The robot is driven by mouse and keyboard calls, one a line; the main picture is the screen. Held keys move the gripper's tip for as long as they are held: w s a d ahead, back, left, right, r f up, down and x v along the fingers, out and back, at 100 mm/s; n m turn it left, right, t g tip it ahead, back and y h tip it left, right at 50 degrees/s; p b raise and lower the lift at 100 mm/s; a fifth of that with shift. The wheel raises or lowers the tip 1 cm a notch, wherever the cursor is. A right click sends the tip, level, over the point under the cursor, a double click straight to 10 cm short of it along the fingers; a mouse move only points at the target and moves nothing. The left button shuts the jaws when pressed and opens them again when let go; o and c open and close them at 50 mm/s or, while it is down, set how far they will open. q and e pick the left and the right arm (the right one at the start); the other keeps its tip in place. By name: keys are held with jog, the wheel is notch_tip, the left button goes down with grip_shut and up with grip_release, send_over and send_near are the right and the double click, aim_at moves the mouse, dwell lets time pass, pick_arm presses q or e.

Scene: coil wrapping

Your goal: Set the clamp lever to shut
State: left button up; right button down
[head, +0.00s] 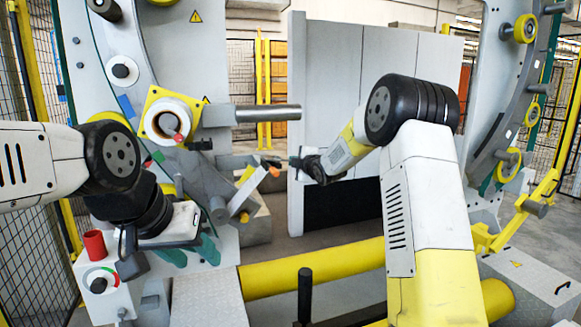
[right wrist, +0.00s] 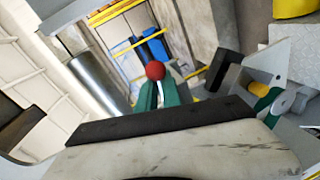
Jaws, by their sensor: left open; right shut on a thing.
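A red ball knob (right wrist: 155,70), which I take for the clamp lever's end, sits at the tips of my right gripper's green fingers (right wrist: 160,92) in the right wrist view. The fingers are closed together on it; the lever's shaft is mostly hidden. The clamp's open or shut setting cannot be told. My left gripper (head: 190,255) is open, fingers apart, low at the left, above the machine's base and apart from the lever.
A yellow-faced hub (head: 168,118) and a steel bar (head: 268,113) stand above the left gripper. A control box with a dial (head: 98,284) and red cylinder (head: 95,244) is at lower left. A yellow tube (head: 310,268) crosses the front. A curved ring frame (head: 506,100) stands right.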

jog(key=shift+d+r+n+h, duration=0.3)
jog(key=shift+d+n, duration=0.05)
jog(key=shift+n, duration=0.45)
jog(key=shift+w+d+r, duration=0.1)
jog(key=shift+r, duration=0.05)
jog(key=c, duration=1.5)
grip_release()
jog(key=shift+r, duration=0.1)
jog(key=shift+v, duration=3.9)
